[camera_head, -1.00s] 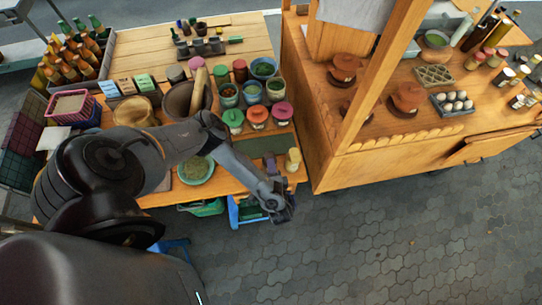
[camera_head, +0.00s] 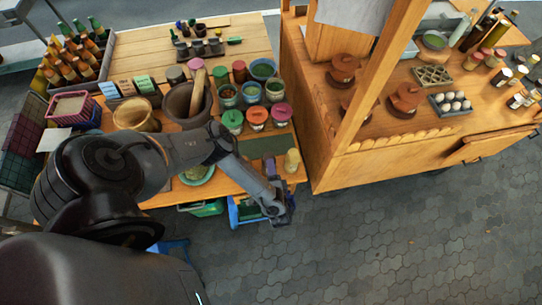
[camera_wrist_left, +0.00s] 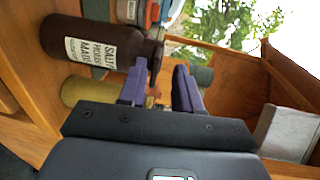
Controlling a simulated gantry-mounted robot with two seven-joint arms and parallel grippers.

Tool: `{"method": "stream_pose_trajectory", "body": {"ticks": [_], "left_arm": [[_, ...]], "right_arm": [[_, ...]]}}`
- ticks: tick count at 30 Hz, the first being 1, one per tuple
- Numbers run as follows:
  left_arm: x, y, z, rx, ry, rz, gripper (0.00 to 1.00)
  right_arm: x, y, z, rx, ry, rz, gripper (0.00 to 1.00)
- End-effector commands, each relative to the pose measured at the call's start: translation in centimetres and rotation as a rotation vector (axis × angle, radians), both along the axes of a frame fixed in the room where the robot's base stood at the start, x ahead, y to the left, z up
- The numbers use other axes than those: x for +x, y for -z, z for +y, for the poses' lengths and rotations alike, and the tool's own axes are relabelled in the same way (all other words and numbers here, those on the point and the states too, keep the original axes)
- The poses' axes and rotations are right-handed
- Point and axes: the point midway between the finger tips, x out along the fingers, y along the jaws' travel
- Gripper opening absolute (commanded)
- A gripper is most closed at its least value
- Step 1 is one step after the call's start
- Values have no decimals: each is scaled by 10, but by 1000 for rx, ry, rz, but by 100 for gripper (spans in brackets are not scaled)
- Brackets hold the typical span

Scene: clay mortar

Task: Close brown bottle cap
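The brown bottle (camera_wrist_left: 98,42) shows in the left wrist view at upper left, lying sideways in the picture, with a white printed label. Its narrow neck end (camera_wrist_left: 152,48) points toward the space between my fingers. A thin brown piece at that end may be the cap; I cannot tell if it is closed. My left gripper (camera_wrist_left: 162,75) is open, its two purple-padded fingers apart, near the bottle's neck end. In the head view my left gripper (camera_head: 283,205) is at the front right corner of the wooden table; I cannot make out the brown bottle there. My right gripper is not in view.
A pale yellow bottle (camera_head: 292,161) stands on the table near the gripper. Lidded jars (camera_head: 257,117), a mortar (camera_head: 187,104) and a green-filled bowl (camera_head: 197,175) crowd the table. A wooden cart (camera_head: 400,165) stands to the right. The paved floor in front is clear.

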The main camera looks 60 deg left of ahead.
Motion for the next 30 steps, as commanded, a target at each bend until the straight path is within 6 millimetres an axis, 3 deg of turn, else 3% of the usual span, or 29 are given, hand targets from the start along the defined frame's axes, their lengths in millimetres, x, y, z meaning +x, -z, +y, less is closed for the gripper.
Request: {"method": "stream_pose_trajectory", "body": {"ticks": [12,22,30], "left_arm": [[-3,-4,-7,1,0,1,33],[-20,-13,-56,0,2,2,33],[-33,-14,-90,0,0,1,33]], "right_arm": [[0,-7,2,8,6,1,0],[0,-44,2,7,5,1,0],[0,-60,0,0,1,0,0]]}}
